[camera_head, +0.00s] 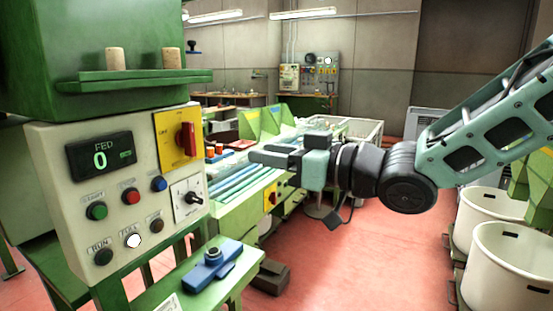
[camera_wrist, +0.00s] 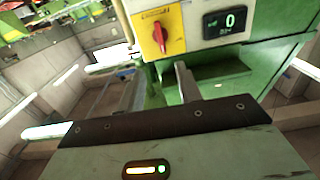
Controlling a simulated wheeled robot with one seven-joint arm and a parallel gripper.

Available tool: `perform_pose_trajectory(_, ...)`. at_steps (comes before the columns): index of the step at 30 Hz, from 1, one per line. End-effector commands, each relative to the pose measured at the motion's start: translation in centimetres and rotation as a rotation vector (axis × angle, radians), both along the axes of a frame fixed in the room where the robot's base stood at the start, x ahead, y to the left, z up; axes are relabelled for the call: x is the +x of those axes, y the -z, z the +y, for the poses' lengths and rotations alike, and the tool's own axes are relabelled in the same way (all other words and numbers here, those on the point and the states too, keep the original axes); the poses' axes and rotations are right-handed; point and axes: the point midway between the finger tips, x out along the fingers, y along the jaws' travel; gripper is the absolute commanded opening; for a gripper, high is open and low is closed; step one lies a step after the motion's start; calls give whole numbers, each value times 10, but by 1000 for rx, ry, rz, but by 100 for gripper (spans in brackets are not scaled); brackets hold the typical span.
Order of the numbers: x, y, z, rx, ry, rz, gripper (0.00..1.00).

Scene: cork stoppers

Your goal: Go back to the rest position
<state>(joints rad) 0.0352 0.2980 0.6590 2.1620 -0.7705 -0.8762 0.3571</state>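My gripper (camera_head: 262,157) is held out in mid-air to the right of the control panel (camera_head: 60,200), pointing left. Nothing shows held in it, but the gap between its fingers is not clear. In the wrist view one grey finger (camera_wrist: 187,82) shows in front of the green machine. Two cork stoppers stand upright on the green ledge (camera_head: 140,79) above the panel: a left cork (camera_head: 115,60) and a right cork (camera_head: 171,61). My gripper is apart from both. The panel's display (camera_head: 100,157) reads "FED 0" and also shows in the wrist view (camera_wrist: 229,22).
The panel has a red rotary switch (camera_head: 187,139) on a yellow plate and several buttons. A blue device (camera_head: 212,265) sits on a low green shelf. A green conveyor (camera_head: 235,195) lies behind my gripper. White bins (camera_head: 512,265) stand at right. Red floor is open in the middle.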

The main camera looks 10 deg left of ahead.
Motion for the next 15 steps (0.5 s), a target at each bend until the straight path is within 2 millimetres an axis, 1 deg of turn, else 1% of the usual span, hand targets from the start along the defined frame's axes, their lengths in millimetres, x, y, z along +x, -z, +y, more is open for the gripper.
perform_pose_trajectory(1,-1,0,-4,0,1,-2,35)
perform_pose_trajectory(4,-3,0,-7,0,-1,-1,35)
perform_pose_trajectory(13,-3,0,-7,0,-1,0,35)
perform_pose_trajectory(15,-3,3,-7,-16,10,7,35)
